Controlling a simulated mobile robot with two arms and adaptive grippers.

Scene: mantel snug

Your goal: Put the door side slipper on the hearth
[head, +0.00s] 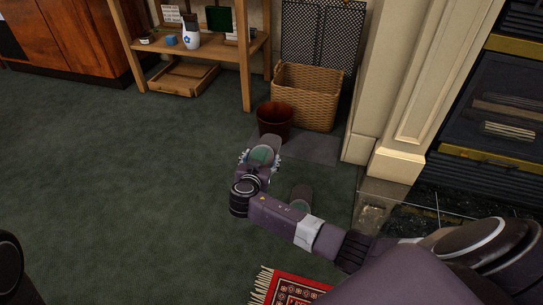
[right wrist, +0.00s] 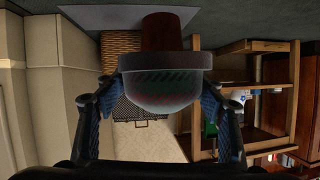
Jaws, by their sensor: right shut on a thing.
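In the right wrist view, the slipper (right wrist: 165,90) sits between the two fingers of my right gripper (right wrist: 162,105). A second similar slipper (head: 302,194) lies on the carpet, partly hidden behind my right forearm. I cannot tell from these frames which one is on the door side. The hearth (head: 375,205) shows as glossy dark tiles before the fireplace at right, partly covered by my arm. My left gripper is out of view.
A dark red pot (head: 275,118) and a wicker basket (head: 306,96) stand by a mesh screen (head: 318,40). A wooden shelf unit (head: 246,75) stands at the back. A red fringed rug (head: 290,289) lies at the bottom. The green carpet at left is clear.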

